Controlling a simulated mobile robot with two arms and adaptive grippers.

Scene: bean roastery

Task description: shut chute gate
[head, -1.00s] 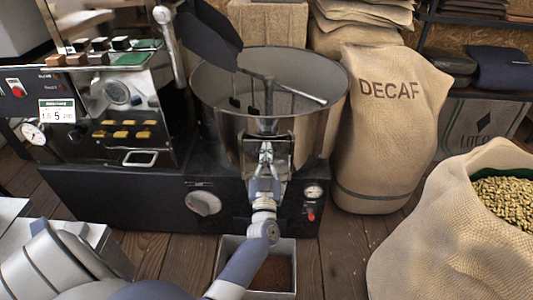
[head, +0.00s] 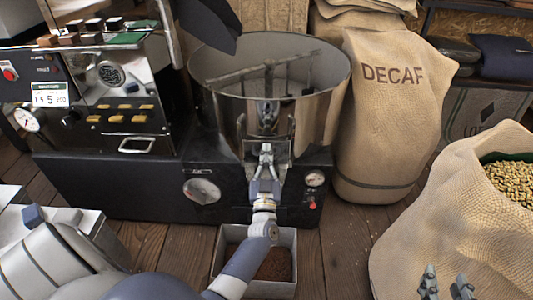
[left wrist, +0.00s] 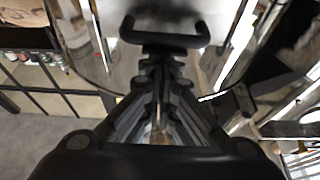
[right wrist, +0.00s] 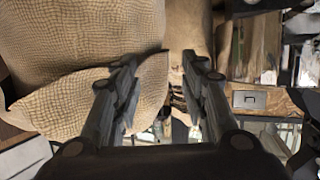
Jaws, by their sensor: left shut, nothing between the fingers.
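The chute gate's dark handle (left wrist: 165,38) spans the top middle of the left wrist view, just beyond my left fingertips. I cannot tell whether they touch it. My left gripper (head: 266,152) is shut and empty, in front of the round metal bin (head: 225,105) at its lower front, where the gate is mostly hidden behind the fingers. Its closed fingers also show in the left wrist view (left wrist: 160,68). My right gripper (head: 446,284) is open and empty at the bottom right, near the open bean sack; its spread fingers show in the right wrist view (right wrist: 158,75).
A metal box (head: 288,288) with brown contents stands on the floor below the bin. The roaster (head: 110,100) is at left. A DECAF sack (head: 385,130) stands right of the bin; an open sack (head: 440,220) of beans is nearer. Some wood floor between shows clear.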

